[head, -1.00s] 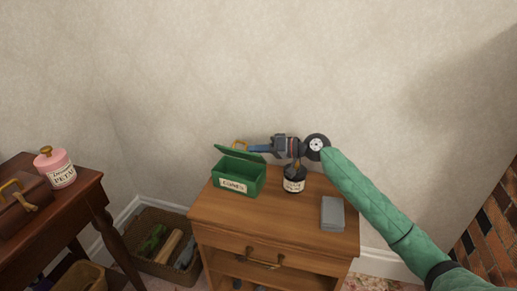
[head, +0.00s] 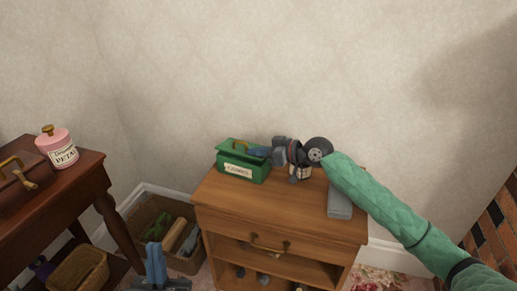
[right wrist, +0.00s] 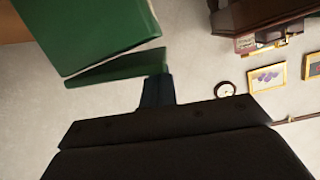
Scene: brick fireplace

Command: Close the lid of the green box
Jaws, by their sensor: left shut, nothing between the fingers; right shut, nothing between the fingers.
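The green box (head: 246,173) stands on the wooden cabinet's top, its white label facing me. Its lid (head: 232,147) is lowered over the box, with a narrow wedge-shaped gap between lid (right wrist: 110,69) and box (right wrist: 105,30) in the right wrist view. My right gripper (head: 258,151) is shut and empty, its blue tip at the lid's right part. In the right wrist view the fingertip (right wrist: 156,88) appears to touch the lid. My left gripper (head: 155,262) is shut and empty, low in front of the cabinet, away from the box.
A dark bottle (head: 300,173) stands right of the box, partly hidden by my right wrist. A grey box (head: 340,207) lies at the cabinet's right. A wicker basket (head: 150,213) is on the floor at left. A side table (head: 75,187) holds a pink jar (head: 57,148).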

